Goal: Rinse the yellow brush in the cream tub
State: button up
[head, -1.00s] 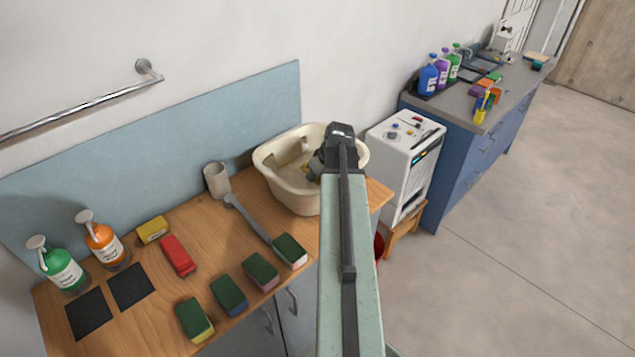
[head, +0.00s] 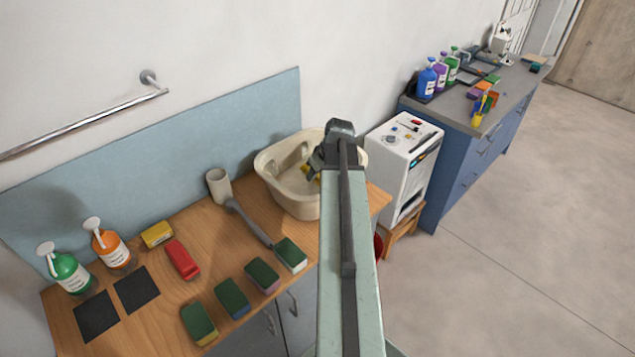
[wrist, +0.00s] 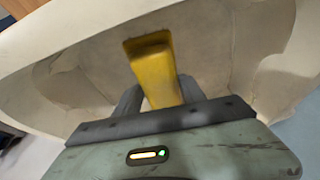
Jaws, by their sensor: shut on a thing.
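The cream tub (head: 273,180) stands at the right end of the wooden counter, and its inside wall fills much of the wrist view (wrist: 205,45). My gripper (wrist: 158,95) is shut on the yellow brush (wrist: 152,62), which sticks out past the fingers toward the tub's inside. In the head view my gripper (head: 322,166) is over the tub's right part, and only a small yellow bit of the brush shows. My arm hides the tub's right side. The brush's far end and whether it touches the tub are not clear.
A white cabinet (head: 402,160) stands right of the tub. The floor at right is clear.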

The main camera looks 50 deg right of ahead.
notch_tip(320, 180, up, 14)
jog(key=p, duration=1.2)
jog(key=shift+f+p, duration=0.25)
jog(key=shift+p, duration=0.15)
dwell(1.4)
notch_tip(320, 180, up, 4)
jog(key=p, duration=0.4)
dwell(0.4)
notch_tip(320, 180, up, 6)
jog(key=p, duration=0.6)
jog(key=shift+f, duration=0.15)
